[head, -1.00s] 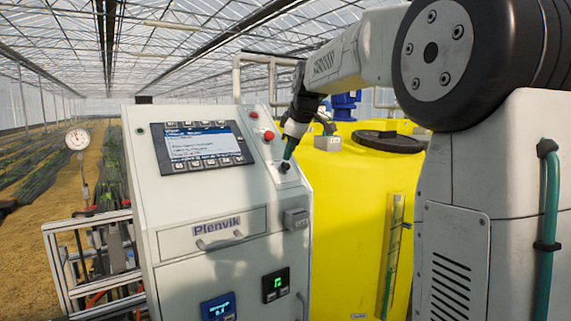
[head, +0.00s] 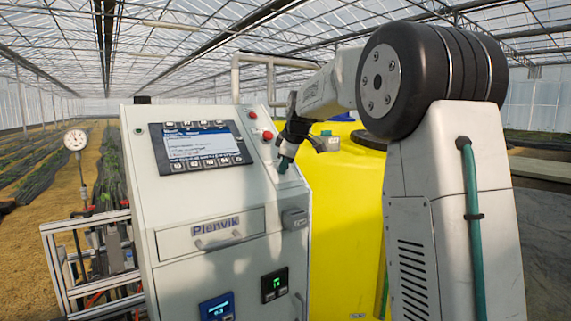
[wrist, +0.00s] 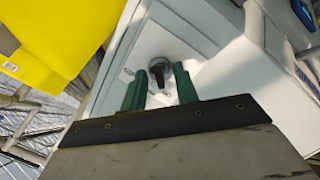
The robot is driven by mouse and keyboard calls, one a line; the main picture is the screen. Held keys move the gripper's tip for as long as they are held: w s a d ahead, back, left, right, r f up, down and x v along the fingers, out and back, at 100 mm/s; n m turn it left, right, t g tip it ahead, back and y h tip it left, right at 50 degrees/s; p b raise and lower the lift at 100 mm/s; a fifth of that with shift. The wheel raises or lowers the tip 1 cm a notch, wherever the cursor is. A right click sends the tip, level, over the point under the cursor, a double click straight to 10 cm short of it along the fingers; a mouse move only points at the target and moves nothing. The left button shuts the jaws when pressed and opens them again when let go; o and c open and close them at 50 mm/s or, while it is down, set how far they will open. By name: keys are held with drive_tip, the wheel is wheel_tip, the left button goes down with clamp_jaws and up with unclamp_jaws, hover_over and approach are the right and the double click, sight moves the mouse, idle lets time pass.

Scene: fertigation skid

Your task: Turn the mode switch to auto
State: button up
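The mode switch (wrist: 158,74), a dark knob in a round grey ring, sits on the pale sloped panel of the cabinet (head: 225,205). In the wrist view the two green fingers of my gripper (wrist: 160,83) stand apart, one on each side of the knob. I see a gap between knob and fingers, and cannot tell how deep the fingers reach. In the head view my gripper (head: 284,165) is low over the panel's right strip and hides the switch. The knob's dark handle runs roughly along the fingers' direction. Its position labels are too small to read.
A screen (head: 195,143) with buttons fills the panel's left part. A red button (head: 268,135) sits above my gripper on the same strip. A yellow tank (head: 345,215) stands close behind the cabinet. A gauge (head: 75,140) stands at the left.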

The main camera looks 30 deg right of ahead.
clamp_jaws()
drive_tip(key=shift+m, duration=0.3)
drive_tip(key=m, duration=0.2)
drive_tip(key=shift+d+m+y, duration=0.1)
drive_tip(key=shift+m+y, duration=0.2)
drive_tip(key=shift+m, duration=0.1)
drive_tip(key=m, duration=0.3)
drive_tip(key=shift+g, duration=0.3)
drive_tip(key=m+y, duration=0.1)
drive_tip(key=m, duration=0.4)
drive_tip(key=shift+f+m, duration=0.1)
drive_tip(key=shift+m, duration=0.2)
drive_tip(key=m+y, duration=0.1)
drive_tip(key=m, duration=0.3)
drive_tip(key=shift+m, duration=0.3)
drive_tip(key=shift+f, duration=0.1)
